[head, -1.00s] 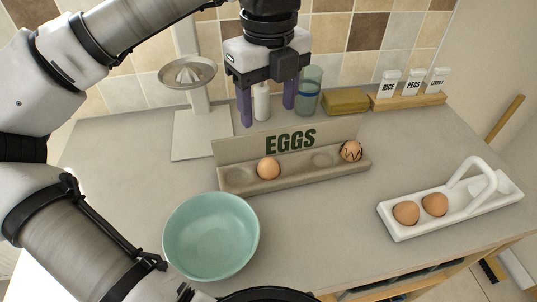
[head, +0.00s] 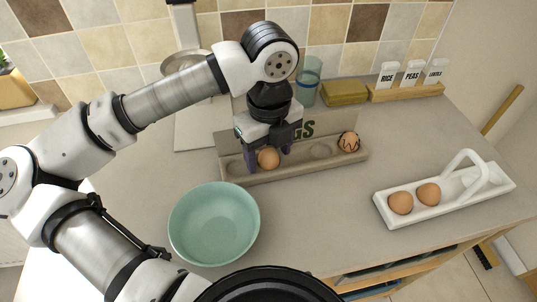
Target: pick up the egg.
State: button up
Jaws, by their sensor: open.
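A plain brown egg (head: 268,158) sits in the grey egg rack (head: 310,167), which has a back panel with green letters. My gripper (head: 268,157) is open and pointing down, with its purple fingers on either side of this egg; I cannot tell whether they touch it. A second egg (head: 348,142) with dark markings sits at the right end of the rack. Two more brown eggs, a left one (head: 400,203) and a right one (head: 428,194), lie in the white handled tray (head: 470,202) at the right. My arm hides part of the lettering.
A teal bowl (head: 214,223) stands in front of the rack. The counter between rack and white tray is clear.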

aim_at(269, 150)
jog(key=c, duration=0.7)
notch_tip(269, 150, up, 9)
jog(key=shift+r+b, duration=0.1)
jog(key=shift+b, duration=0.65)
jog(key=s+d+r+p, duration=0.1)
jog(key=d+r+p, duration=0.25)
jog(key=d, duration=0.85)
jog(key=s+d+r+p, duration=0.15)
jog(key=d+r, duration=0.35)
jog(key=d, duration=0.6)
jog(key=shift+s+d+f+p, duration=0.25)
jog(key=shift+d+p, duration=0.55)
jog(key=shift+d, duration=3.15)
jog(key=shift+s+d+f+p, duration=0.25)
jog(key=shift+d+p, duration=0.5)
jog(key=shift+d, duration=3.15)
jog(key=shift+s+d+f+p, duration=0.25)
jog(key=shift+d+p, duration=0.55)
jog(key=shift+d, duration=3.15)
jog(key=shift+f, duration=0.15)
